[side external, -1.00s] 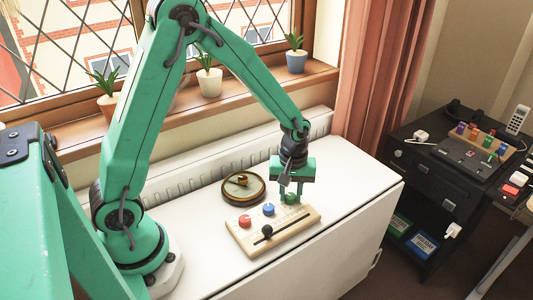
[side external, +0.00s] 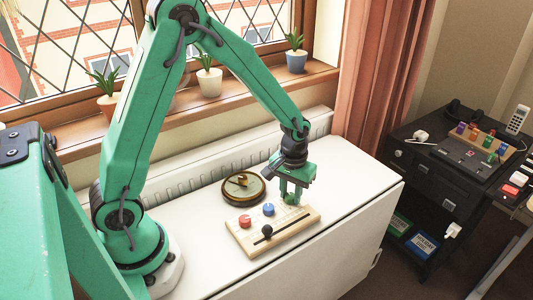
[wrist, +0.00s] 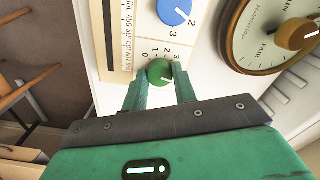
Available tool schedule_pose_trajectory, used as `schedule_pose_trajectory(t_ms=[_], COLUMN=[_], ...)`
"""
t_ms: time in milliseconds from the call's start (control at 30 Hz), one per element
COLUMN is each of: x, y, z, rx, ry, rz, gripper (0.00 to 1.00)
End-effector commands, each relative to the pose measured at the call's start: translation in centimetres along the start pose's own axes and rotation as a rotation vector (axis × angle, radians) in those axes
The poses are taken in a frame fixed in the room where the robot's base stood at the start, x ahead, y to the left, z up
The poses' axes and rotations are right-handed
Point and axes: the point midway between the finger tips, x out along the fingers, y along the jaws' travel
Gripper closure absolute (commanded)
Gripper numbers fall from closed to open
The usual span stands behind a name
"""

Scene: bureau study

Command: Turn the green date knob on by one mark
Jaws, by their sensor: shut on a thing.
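The green date knob (wrist: 159,71) sits on a pale wooden board (side external: 248,246), beside a printed scale of numbers. In the wrist view its white pointer line slants toward the lower right; which number it meets is hard to tell. My gripper (wrist: 161,80) points down with its two fingers on either side of the knob, shut on it. In the side view my gripper (side external: 292,200) is at the board's far right end and its fingers mostly hide the green knob.
A blue knob (side external: 268,209), a red knob (side external: 245,221) and a black slider ball (side external: 267,230) share the board. A round brass-rimmed dial (side external: 243,187) stands close behind. The white table (side external: 350,180) is clear to the right.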

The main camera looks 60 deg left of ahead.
Motion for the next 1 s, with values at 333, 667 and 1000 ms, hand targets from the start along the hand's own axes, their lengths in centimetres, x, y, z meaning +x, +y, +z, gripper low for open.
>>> schedule_pose_trajectory(t_ms=[333,667,1000], x=[-0.04,-0.04,-0.08], y=[0.02,0.02,0.01], z=[-0.03,-0.04,-0.02], rx=[0.055,0.053,0.052], ry=[0.001,0.001,0.001], rz=[0.001,0.001,0.000], gripper=[0.95,0.53,0.50])
